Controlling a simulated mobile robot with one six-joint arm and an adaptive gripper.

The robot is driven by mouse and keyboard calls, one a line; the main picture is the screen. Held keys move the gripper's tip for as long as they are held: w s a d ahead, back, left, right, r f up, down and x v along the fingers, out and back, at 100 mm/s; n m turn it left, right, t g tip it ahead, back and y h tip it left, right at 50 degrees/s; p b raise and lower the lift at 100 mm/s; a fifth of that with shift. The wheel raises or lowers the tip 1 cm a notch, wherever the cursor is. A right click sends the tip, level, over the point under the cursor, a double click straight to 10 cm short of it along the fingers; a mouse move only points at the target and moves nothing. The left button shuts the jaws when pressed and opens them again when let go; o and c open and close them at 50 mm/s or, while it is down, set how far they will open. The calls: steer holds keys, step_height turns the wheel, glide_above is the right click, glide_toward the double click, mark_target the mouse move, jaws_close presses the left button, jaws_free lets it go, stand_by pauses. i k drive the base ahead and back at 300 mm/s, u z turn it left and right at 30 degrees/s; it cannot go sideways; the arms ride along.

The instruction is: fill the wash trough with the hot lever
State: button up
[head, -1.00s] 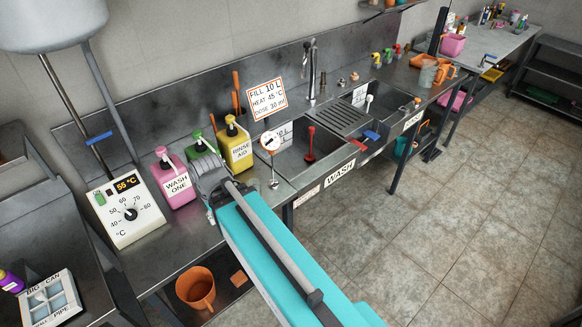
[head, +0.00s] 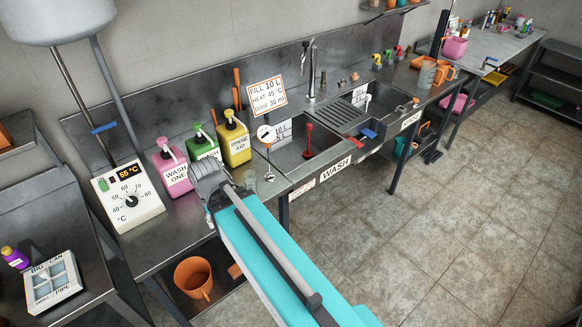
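The wash trough (head: 293,163) is a dark metal basin in the bench, with a WASH label (head: 336,168) on its front. A red upright plug or handle (head: 308,141) stands in it. I cannot make out any water. A red lever (head: 367,146) and a blue lever (head: 369,134) sit close together by the trough's right end; neither is labelled legibly. A tall tap (head: 312,75) stands behind the basins. My teal arm reaches up from the bottom, its grey end joint in front of the bottles, left of the trough and away from the levers. I see no gripper fingers.
A sign (head: 267,97) reads FILL 10 L, HEAT 45 °C, DOSE 30 ml. Pink (head: 172,172), green (head: 206,149) and yellow (head: 235,143) pump bottles stand left of the trough. A temperature box (head: 127,196) stands further left. The tiled floor (head: 430,220) in front is clear.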

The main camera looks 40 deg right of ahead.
mark_target(360, 144)
steer(key=k, duration=0.45)
steer(key=z, duration=0.9)
steer(key=i, duration=0.5)
